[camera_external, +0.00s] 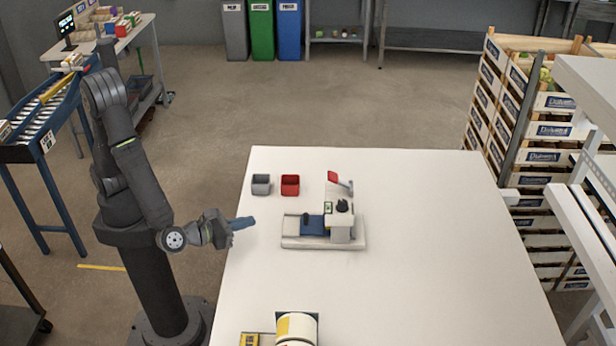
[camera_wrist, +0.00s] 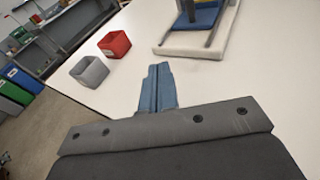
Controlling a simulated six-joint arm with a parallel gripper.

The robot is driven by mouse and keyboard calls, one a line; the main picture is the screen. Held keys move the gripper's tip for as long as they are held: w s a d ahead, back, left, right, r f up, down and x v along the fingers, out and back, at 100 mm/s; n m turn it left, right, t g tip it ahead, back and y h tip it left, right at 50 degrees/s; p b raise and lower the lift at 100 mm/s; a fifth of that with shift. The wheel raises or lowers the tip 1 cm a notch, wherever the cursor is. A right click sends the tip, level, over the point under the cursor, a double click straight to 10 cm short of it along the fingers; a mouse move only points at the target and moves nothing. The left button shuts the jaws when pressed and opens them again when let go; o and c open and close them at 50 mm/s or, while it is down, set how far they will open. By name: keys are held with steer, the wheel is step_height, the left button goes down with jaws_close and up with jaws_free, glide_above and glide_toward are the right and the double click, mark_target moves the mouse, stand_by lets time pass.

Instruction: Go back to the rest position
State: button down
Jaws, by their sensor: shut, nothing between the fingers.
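My gripper (camera_external: 243,223) is at the left edge of the white table (camera_external: 400,270), pointing right, toward the small machine. Its blue fingers are shut together with nothing between them; they also show at the middle of the wrist view (camera_wrist: 157,88). The small machine (camera_external: 325,225), with a pale base, a blue part and a red panel on an arm, stands on the table apart from the gripper. Only part of it shows at the top of the wrist view (camera_wrist: 200,40).
A grey bin (camera_external: 261,185) and a red bin (camera_external: 290,185) stand behind the machine. A yellow and white roll (camera_external: 297,328) and a yellow box (camera_external: 249,340) are at the table's front edge. Stacked crates (camera_external: 545,130) stand to the right. The table's right side is clear.

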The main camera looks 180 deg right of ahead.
steer(key=shift+s+a+n+h, duration=0.15)
steer(key=shift+a+n+h, duration=0.15)
steer(key=shift+a+h, duration=0.3)
steer(key=shift+a+f+n+h, duration=0.1)
steer(key=shift+a+n+h, duration=0.3)
steer(key=shift+h, duration=0.7)
steer(key=shift+w+a+n+h, duration=0.4)
steer(key=shift+a+h, duration=0.4)
steer(key=shift+h, duration=0.4)
steer(key=shift+w+a+n+t+h, duration=0.3)
steer(key=shift+a+n+t+h, duration=0.15)
steer(key=shift+t+h, duration=0.2)
